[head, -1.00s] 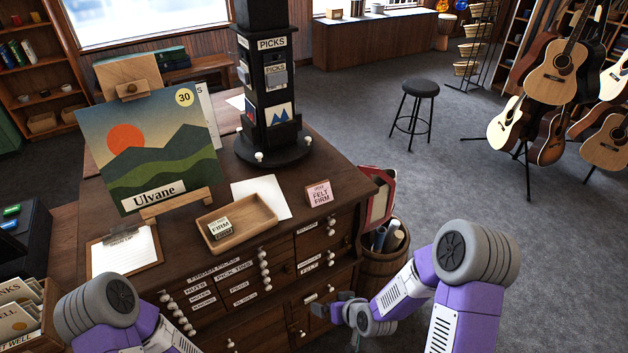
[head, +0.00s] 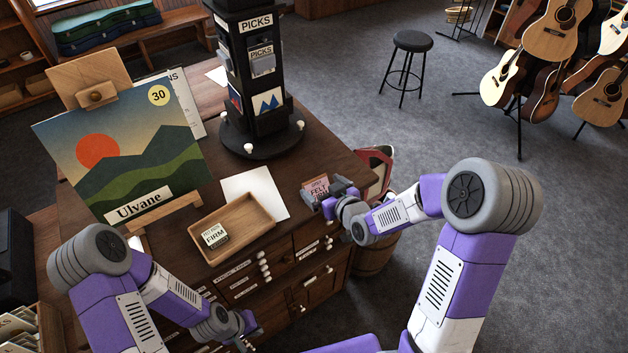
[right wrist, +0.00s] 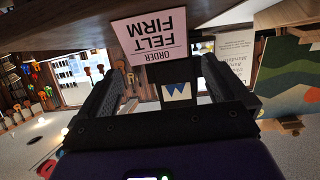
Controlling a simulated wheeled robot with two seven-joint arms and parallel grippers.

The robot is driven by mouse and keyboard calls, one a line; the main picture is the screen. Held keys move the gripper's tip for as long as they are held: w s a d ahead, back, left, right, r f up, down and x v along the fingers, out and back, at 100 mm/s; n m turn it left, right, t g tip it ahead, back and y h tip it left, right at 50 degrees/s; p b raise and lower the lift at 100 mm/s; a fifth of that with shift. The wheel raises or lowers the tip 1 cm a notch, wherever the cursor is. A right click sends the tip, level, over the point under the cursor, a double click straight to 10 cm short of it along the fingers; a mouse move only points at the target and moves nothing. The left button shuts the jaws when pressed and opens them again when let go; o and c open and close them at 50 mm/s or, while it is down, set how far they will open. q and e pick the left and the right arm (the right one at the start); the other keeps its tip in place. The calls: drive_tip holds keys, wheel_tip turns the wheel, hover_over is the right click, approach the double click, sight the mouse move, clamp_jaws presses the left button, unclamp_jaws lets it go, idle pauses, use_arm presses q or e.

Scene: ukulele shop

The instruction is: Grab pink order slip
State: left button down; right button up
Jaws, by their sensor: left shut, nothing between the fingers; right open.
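The pink order slip (head: 317,188), printed "FELT FIRM", stands at the right end of the cabinet top. My right gripper (head: 336,191) is beside it, just to its right, and hides part of it in the head view. In the right wrist view the slip (right wrist: 153,41) appears upside down, beyond the fingertips. The right gripper (right wrist: 144,78) is open, with its two fingers apart below the slip in that picture. I cannot tell whether a finger touches the slip. My left gripper (head: 247,332) is shut and empty, low in front of the cabinet drawers.
A wooden tray (head: 262,219) with a small "FIRM" card (head: 215,235) lies left of the slip, with white paper (head: 272,184) behind it. The black picks tower (head: 261,148) stands behind. The Ulvane painting (head: 120,150) is at left. A barrel (head: 375,257) stands right of the cabinet.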

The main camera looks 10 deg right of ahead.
sight(316, 182)
drive_tip(key=shift+p+x, duration=0.7)
drive_tip(key=shift+x, duration=2.25)
drive_tip(key=shift+d+f, duration=0.1)
drive_tip(key=c, duration=0.8)
